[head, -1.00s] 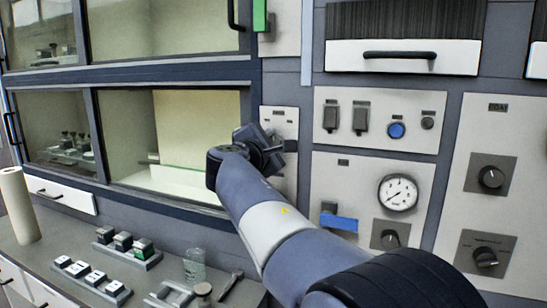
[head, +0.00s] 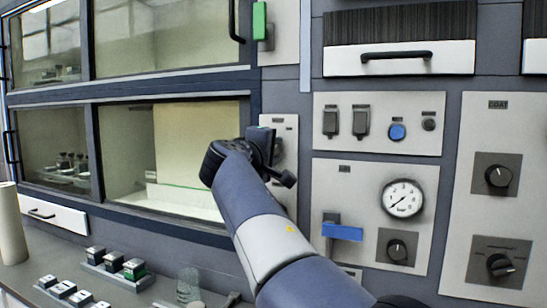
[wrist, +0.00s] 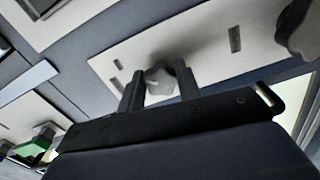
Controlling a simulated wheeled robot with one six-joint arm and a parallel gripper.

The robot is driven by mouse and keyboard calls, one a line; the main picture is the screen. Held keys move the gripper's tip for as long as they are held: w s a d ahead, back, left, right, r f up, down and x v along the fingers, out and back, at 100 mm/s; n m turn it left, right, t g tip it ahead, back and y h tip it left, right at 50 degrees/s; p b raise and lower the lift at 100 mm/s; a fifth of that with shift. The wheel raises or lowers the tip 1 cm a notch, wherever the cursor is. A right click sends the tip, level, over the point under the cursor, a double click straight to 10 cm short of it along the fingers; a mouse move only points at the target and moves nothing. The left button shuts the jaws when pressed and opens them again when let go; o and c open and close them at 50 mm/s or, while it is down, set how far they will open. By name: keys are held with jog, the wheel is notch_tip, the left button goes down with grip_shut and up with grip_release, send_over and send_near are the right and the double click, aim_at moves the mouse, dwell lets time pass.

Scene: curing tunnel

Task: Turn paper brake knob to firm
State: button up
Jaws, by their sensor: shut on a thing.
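In the wrist view, a pale grey lobed knob (wrist: 158,82) sits on a light panel (wrist: 205,50). My gripper (wrist: 160,85) is shut on this knob, with one dark finger on each side of it. The panel carries small dark labels too blurred to read, so I cannot tell the knob's setting. In the head view, my gripper (head: 272,152) is at the narrow panel (head: 291,124) right of the glass-fronted cabinet. My wrist and gripper hide most of the knob there.
Right of my arm are a blue-handled lever (head: 342,232), a round gauge (head: 403,198) and a black knob (head: 398,250). A green piece (head: 260,20) is above. Several small blocks (head: 115,262) and a paper roll (head: 10,225) stand on the counter at lower left.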

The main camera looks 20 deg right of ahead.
dwell(0.4)
jog(key=o, duration=1)
jog(key=shift+a, duration=0.1)
jog(key=b+v, duration=0.2)
jog(key=v, duration=0.8)
jog(key=shift+s+a, duration=0.2)
jog(key=shift+s, duration=0.1)
jog(key=shift+w+d, duration=0.1)
jog(key=p+x, duration=0.2)
jog(key=x, duration=0.8)
jog(key=shift+w+d, duration=0.2)
